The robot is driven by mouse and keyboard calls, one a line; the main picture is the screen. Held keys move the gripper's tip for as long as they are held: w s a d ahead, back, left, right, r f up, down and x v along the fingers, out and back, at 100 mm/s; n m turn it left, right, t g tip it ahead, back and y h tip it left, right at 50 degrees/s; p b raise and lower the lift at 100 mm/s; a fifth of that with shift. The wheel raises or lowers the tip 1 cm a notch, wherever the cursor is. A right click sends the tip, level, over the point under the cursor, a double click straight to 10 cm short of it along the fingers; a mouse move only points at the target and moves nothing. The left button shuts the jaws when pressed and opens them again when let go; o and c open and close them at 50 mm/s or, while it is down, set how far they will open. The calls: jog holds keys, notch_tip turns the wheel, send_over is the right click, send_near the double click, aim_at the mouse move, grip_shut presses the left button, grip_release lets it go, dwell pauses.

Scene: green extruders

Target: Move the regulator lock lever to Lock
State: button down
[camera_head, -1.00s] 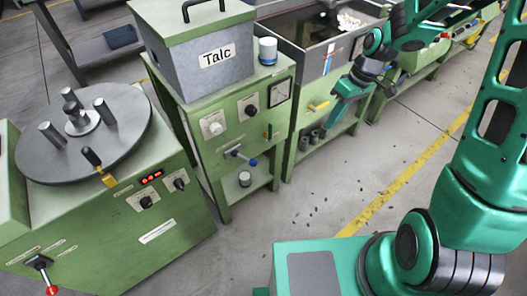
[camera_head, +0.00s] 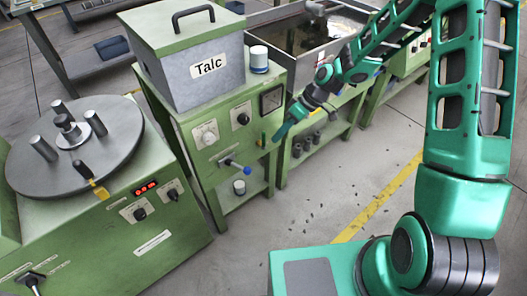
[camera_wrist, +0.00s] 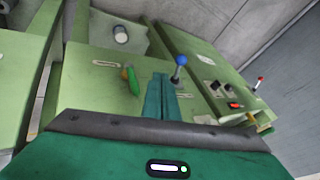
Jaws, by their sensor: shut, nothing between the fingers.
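The labels are too small to read, so I cannot tell which lever is the regulator lock lever. A blue-knobbed lever (camera_head: 236,166) sticks out of the front of the Talc cabinet (camera_head: 196,165); it also shows in the wrist view (camera_wrist: 179,64). A small green handle (camera_head: 262,138) is on the same front, right of and above it, and in the wrist view (camera_wrist: 133,82) it stands left of my fingers. My gripper (camera_head: 279,137) is shut and empty in front of the cabinet's right side. In the wrist view its fingertips (camera_wrist: 160,78) lie between the two levers; contact is unclear.
A green machine with a grey turntable (camera_head: 75,155) stands left, with a yellow-collared black handle (camera_head: 92,180) and another lever (camera_head: 30,280) at its lower left. A grey tank (camera_head: 320,35) stands behind the gripper.

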aim_at(239, 167)
jog(key=s+a+f, duration=0.3)
jog(key=a+f, duration=0.5)
jog(key=shift+s+f, duration=0.15)
jog(key=shift+f, duration=0.25)
jog(key=shift+a, duration=0.1)
